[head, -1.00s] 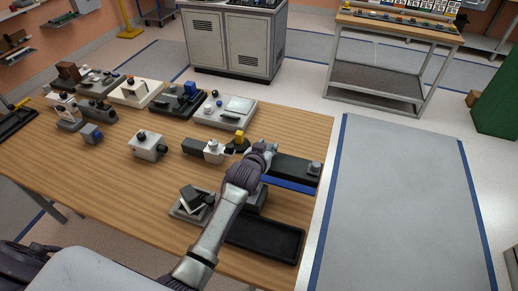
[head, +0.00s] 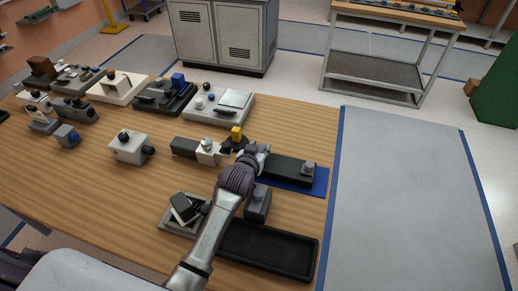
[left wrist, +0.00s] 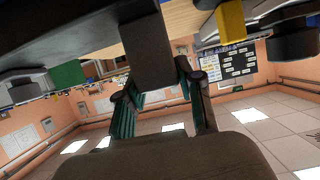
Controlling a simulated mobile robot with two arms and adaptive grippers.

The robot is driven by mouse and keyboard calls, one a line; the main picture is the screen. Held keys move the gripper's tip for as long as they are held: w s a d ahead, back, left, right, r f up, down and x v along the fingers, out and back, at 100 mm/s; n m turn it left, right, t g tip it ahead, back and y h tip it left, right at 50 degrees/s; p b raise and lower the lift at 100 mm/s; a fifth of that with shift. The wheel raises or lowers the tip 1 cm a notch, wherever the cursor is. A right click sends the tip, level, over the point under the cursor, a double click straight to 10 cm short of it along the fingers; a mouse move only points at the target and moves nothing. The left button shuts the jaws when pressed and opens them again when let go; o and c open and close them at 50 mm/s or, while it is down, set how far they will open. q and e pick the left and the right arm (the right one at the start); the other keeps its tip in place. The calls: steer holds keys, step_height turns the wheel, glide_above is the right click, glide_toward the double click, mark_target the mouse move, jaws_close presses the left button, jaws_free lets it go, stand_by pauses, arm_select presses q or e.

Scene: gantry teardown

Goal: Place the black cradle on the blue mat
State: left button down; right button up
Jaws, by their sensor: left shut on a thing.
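The black cradle (head: 285,168) is a long dark bar with a grey post at its right end, over the blue mat (head: 321,184) at the table's right edge. Mat shows along its front and right side; I cannot tell whether the cradle touches it. My left gripper (head: 257,150) is at the cradle's left end, shut on it. In the left wrist view a dark block of the cradle (left wrist: 148,52) is between the fingers (left wrist: 160,92). My arm hides part of the table below. My right gripper does not show.
Left of my gripper stand a white block (head: 207,151) and a yellow block (head: 237,133). A dark grey block (head: 258,204) and an empty black tray (head: 268,262) lie in front. Several other fixtures fill the table's back left. Clear floor lies to the right.

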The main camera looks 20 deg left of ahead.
arm_select(q)
steer(key=shift+s+d, duration=0.1)
steer(key=shift+f, duration=0.1)
steer(key=c, duration=0.9)
jaws_free()
steer(key=shift+o, duration=0.9)
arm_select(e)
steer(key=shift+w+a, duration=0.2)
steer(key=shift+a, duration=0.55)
